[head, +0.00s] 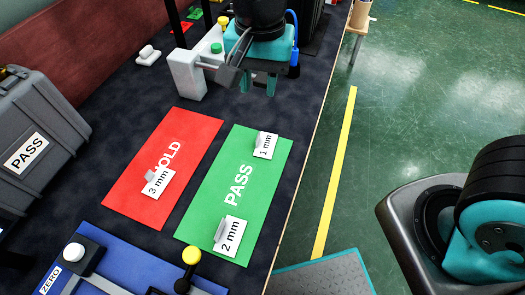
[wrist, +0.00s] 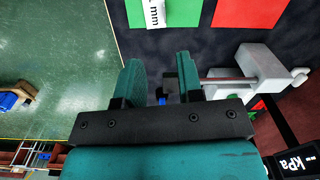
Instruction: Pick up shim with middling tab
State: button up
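Three small shims, each with a white label and a grey tab, lie on the mats. The 2 mm shim (head: 231,238) is at the near end of the green PASS mat (head: 208,209). The 1 mm shim (head: 265,150) is at that mat's far end, and its label shows at the top of the wrist view (wrist: 155,14). The 3 mm shim (head: 157,187) is on the red HOLD mat (head: 182,124). Differences in tab size are too small to tell. My gripper (head: 257,86) is open and empty, above the dark surface beyond the green mat; its spread fingers show in the wrist view (wrist: 159,78).
A white and grey caliper-like device (head: 187,75) stands just left of my gripper. A grey PASS case (head: 35,135) is at the left. A blue base with a ZERO button (head: 74,252) and a yellow-knobbed device (head: 191,257) are in front. The table's right edge drops to green floor.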

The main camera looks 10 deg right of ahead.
jog(key=m+b, duration=0.1)
send_over(256, 142)
jog(key=f, duration=1.2)
jog(key=shift+s+f, duration=0.2)
jog(key=shift+f, duration=0.2)
jog(key=shift+w+f, duration=0.15)
jog(key=shift+f, duration=1.4)
jog(key=shift+w+f, duration=0.1)
jog(key=shift+f, duration=1.45)
jog(key=shift+c, duration=0.5)
grip_shut()
